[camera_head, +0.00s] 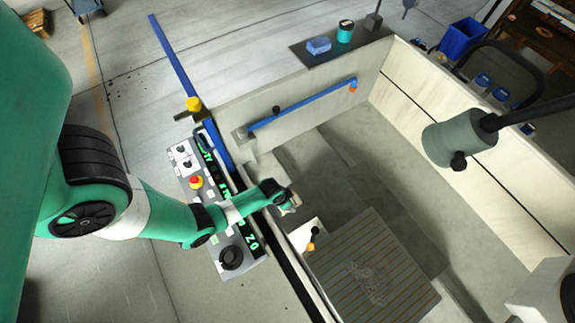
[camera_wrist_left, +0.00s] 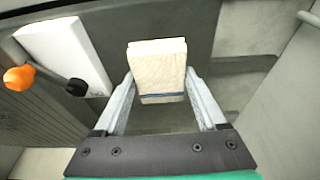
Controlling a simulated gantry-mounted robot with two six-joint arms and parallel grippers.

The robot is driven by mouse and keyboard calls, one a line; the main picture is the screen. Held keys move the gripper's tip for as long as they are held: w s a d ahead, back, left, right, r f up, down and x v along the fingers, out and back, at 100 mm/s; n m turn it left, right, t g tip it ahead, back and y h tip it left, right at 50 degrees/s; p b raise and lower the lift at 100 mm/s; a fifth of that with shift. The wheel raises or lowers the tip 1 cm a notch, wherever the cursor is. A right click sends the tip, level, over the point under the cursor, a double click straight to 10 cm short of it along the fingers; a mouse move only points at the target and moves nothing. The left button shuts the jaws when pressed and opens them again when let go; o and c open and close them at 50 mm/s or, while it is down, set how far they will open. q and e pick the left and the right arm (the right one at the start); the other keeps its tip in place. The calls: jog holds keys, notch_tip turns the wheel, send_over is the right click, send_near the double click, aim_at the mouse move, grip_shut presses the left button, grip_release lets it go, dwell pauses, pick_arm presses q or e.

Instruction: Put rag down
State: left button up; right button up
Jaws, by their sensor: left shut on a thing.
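The rag (camera_wrist_left: 157,68) looks like a thick folded cream cloth with a dark blue stripe near its lower edge. My left gripper (camera_head: 289,204) is shut on it, with one finger on each side in the left wrist view (camera_wrist_left: 160,84). In the head view the gripper is over the inside of the machine tank, just past the control panel's edge. The rag is hardly visible there, mostly hidden by the gripper. No surface touches the rag in the wrist view. My right gripper is in neither view.
The control panel (camera_head: 229,259) with a red button lies under my left arm. A slatted plate (camera_head: 372,270) and an orange-tipped handle (camera_head: 313,238) are in the tank. A dark shelf (camera_head: 366,37) holds a blue block (camera_head: 318,46) and a teal can (camera_head: 345,33). A grey cylindrical head (camera_head: 459,139) hangs right.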

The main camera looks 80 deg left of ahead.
pick_arm(q)
notch_tip(320, 180, down, 5)
jog(key=b, duration=0.3)
jog(key=shift+b, duration=0.35)
jog(key=shift+r, duration=0.2)
jog(key=shift+f, duration=0.15)
jog(key=o, duration=1.2)
jog(key=shift+o, duration=0.2)
jog(key=shift+f, duration=0.1)
